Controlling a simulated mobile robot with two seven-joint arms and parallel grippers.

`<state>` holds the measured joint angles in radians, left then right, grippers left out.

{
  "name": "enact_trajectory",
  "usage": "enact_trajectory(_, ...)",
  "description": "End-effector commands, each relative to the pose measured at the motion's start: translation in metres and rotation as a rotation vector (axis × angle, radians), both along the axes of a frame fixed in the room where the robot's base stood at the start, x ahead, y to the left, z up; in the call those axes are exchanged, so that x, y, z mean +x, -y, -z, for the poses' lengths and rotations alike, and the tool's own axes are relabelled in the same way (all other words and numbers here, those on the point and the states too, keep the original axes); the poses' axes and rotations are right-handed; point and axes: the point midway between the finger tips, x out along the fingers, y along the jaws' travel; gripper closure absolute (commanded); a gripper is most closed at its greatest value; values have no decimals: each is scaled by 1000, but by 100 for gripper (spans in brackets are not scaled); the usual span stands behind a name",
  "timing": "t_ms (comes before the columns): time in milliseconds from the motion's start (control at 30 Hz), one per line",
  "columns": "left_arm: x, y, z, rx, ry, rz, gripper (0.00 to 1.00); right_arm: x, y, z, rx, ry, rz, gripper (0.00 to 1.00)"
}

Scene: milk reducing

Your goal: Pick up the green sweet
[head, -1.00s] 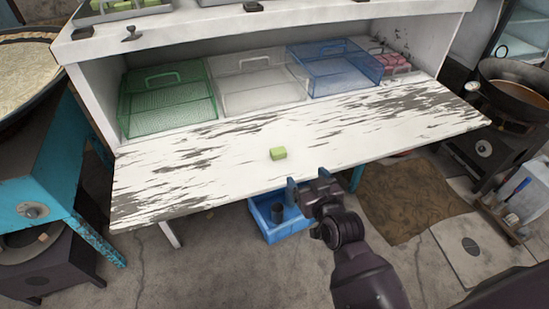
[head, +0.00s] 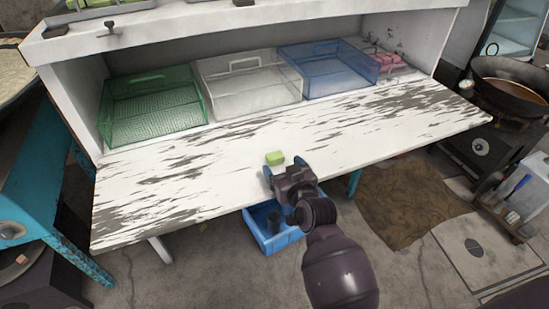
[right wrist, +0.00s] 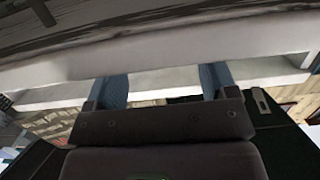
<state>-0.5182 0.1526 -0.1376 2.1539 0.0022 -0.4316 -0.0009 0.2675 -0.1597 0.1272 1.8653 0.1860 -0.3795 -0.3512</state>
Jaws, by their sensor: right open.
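The green sweet (head: 275,158) is a small light-green block lying on the worn white shelf board (head: 200,180), near its front edge. My right gripper (head: 283,172) is just in front of the sweet in the head view, with its blue fingers pointing toward it. The fingers are apart and empty. They also show spread in the right wrist view (right wrist: 164,85), where the sweet cannot be made out. Whether a finger touches the sweet cannot be told. My left gripper is not in view.
Behind the sweet stand a green basket (head: 152,135), a white basket (head: 215,112) and a blue basket (head: 318,92). Pink pieces (head: 383,60) lie at the right. A blue crate (head: 265,240) is under the board. The board around the sweet is clear.

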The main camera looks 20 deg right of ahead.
Motion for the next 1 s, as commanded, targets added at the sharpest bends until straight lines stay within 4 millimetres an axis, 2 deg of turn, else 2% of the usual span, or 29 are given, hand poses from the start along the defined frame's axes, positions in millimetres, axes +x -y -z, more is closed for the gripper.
enact_trajectory(233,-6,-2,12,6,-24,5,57,23,2,12,2,-5,-1,21)
enact_trajectory(433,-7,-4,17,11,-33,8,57,43,3,14,1,-3,0,21)
enact_trajectory(800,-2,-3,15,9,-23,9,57,49,3,12,0,0,0,21)
enact_trajectory(867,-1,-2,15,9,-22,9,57,49,3,12,0,0,0,29)
enact_trajectory(1000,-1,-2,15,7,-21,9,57,49,3,12,0,0,0,50)
